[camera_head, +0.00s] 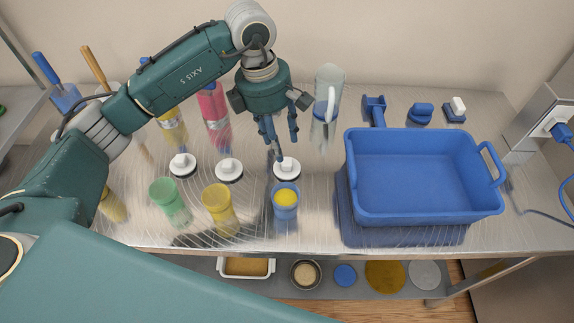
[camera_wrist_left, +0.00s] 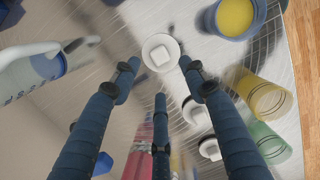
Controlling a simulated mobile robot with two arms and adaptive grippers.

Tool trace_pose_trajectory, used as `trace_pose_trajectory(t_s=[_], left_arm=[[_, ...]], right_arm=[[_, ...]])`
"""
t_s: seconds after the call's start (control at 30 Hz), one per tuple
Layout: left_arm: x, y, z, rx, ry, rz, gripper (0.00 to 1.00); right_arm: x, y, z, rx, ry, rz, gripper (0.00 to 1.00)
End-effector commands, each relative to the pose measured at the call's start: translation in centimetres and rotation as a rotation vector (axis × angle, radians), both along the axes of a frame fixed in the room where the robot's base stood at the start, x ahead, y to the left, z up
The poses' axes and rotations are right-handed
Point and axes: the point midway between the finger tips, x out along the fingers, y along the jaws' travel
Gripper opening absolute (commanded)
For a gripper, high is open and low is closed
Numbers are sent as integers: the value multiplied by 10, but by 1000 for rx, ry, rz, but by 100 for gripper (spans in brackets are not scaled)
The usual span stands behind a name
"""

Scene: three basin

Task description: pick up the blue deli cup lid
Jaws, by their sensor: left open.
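A white lid with a raised knob and dark rim (camera_head: 287,169) lies on the metal table behind the blue cup (camera_head: 285,211), which holds something yellow. Two similar lids lie to its left, one in the middle (camera_head: 229,170) and one further left (camera_head: 182,165). My left gripper (camera_head: 282,146) points down just above and behind the right-hand lid, its fingers apart. In the left wrist view that lid (camera_wrist_left: 160,50) is just beyond the open fingertips (camera_wrist_left: 159,74), with nothing between them. The lid looks white, not blue. My right gripper is not in view.
A yellow cup (camera_head: 219,212) and a green cup (camera_head: 171,204) stand left of the blue cup. A blue basin (camera_head: 424,216) fills the table's right part. Containers, including a round blue one (camera_head: 345,275), sit on the lower shelf.

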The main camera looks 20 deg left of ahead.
Motion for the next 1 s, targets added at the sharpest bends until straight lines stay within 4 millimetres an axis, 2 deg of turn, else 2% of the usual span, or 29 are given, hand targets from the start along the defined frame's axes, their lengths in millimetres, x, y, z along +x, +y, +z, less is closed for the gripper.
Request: trace_pose_trajectory(t_s=[0.27, 0.4, 0.53, 0.83, 1.0], left_arm=[[-1, -6, -22, 1, 4, -2, 44], [-2, -14, -41, 0, 5, -1, 44], [0, -16, -59, 0, 2, 0, 44], [1, -16, -65, 0, -1, -1, 44], [1, -16, -65, 0, -1, -1, 12]], right_arm=[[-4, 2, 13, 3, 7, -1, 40], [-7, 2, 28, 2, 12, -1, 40], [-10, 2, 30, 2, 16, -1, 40], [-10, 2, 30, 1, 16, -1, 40], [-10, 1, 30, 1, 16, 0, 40]])
